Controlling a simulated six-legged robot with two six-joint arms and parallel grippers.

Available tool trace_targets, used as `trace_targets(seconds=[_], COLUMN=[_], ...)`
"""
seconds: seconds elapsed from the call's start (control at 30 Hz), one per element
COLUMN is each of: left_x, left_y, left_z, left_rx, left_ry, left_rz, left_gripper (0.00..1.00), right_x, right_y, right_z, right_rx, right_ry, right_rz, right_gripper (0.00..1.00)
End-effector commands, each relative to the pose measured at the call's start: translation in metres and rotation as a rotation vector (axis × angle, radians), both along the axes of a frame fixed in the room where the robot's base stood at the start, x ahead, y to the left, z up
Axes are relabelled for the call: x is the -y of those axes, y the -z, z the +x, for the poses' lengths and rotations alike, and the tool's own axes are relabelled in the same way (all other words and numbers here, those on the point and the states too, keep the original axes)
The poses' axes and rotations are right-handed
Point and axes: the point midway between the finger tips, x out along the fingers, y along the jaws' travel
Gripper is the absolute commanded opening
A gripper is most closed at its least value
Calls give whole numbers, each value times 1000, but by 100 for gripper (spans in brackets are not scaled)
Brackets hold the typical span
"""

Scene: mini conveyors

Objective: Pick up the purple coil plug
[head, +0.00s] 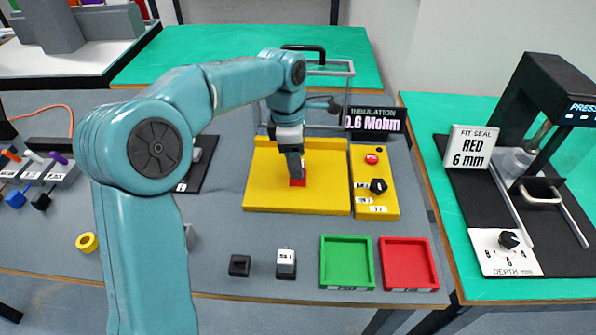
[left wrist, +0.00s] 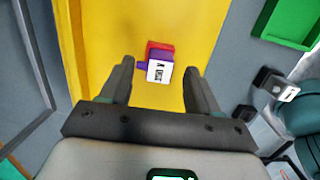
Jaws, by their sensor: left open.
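In the left wrist view, a small block with a white labelled face (left wrist: 159,72) and a purple part (left wrist: 152,57) sits at a red piece (left wrist: 160,46) on the yellow plate (left wrist: 88,30). The purple part also sticks out on the left of the white face. My left gripper (left wrist: 159,68) is open, with its fingers on either side of the block and gaps visible. In the head view, my left gripper (head: 296,172) points down over the red piece (head: 298,183) on the yellow plate (head: 262,190) and hides the block. My right gripper is not in view.
A clear guard (head: 335,68) stands behind the plate, beside an insulation display (head: 375,119). A yellow control panel (head: 375,203), green tray (head: 347,286) and red tray (head: 410,287) lie right and front. Another purple-topped item (head: 57,157) stands in the rack at left.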

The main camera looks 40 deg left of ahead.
Motion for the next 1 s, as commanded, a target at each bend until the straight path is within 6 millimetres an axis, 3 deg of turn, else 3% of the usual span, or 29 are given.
trace_targets(seconds=[0.13, 0.4, 0.43, 0.6, 0.67, 0.7, 1.0], left_x=[2, 3, 3, 3, 3, 3, 3], left_y=[22, 26, 26, 25, 25, 25, 18], left_z=[1, 1, 1, 1, 1, 1, 2], left_rx=[-2, 0, 0, 0, 0, 0, 2], left_ry=[0, 0, 0, 0, 0, 0, 0], left_rz=[0, 0, 0, 0, 0, 0, 0], left_gripper=[62, 62, 58, 6, 6, 1, 1], right_x=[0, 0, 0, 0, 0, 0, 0], right_y=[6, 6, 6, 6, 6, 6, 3], right_z=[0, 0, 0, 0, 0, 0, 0], right_rx=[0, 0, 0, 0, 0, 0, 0], right_ry=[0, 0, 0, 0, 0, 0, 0], right_rz=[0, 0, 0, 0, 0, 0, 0], right_gripper=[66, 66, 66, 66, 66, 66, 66])
